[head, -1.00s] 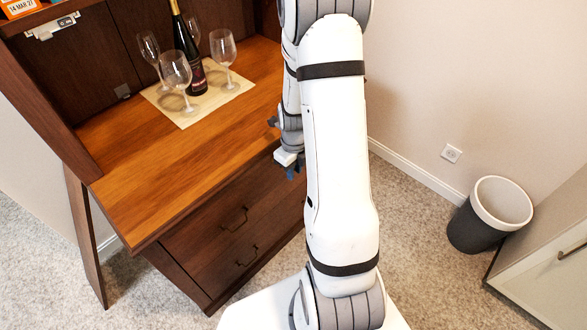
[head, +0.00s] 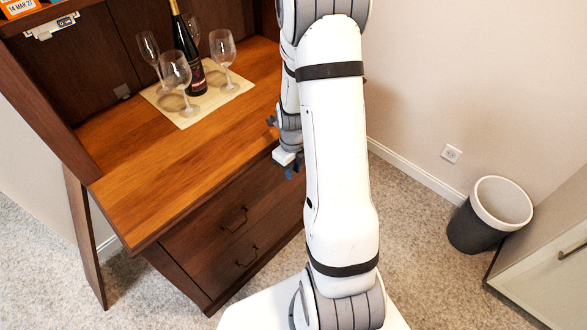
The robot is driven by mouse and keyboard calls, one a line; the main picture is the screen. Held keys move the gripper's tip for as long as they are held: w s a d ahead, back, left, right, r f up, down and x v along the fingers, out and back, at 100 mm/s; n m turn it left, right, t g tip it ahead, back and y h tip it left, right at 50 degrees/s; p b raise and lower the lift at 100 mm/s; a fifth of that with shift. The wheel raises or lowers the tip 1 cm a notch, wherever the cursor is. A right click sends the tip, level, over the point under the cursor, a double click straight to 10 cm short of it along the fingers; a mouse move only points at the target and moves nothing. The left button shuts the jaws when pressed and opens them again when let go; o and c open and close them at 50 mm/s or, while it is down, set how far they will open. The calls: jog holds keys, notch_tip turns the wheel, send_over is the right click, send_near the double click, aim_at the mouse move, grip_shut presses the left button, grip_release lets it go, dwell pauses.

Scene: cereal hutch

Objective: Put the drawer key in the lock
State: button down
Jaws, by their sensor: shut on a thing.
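My gripper (head: 289,170) is small in the head view, mostly behind my own arm, at the right front edge of the wooden hutch. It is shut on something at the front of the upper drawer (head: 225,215). A small blue patch shows at its tip, but I cannot make out the drawer key's shape. The lock is not visible; the gripper and arm cover that part of the drawer front. I cannot tell whether the key touches the lock.
The hutch counter (head: 175,160) carries a mat (head: 190,119) with a dark bottle (head: 190,55) and several wine glasses. A lower drawer (head: 225,265) is below, closed. A bin (head: 485,222) stands on the carpet at right, near a pale cabinet (head: 550,275).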

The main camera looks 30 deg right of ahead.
jog(key=shift+w+a, duration=0.35)
jog(key=shift+w, duration=0.55)
jog(key=c, duration=1.2)
grip_release()
jog(key=shift+o, duration=0.5)
jog(key=shift+o, duration=1.2)
jog(key=shift+r+p, duration=1.75)
jog(key=shift+r, duration=0.8)
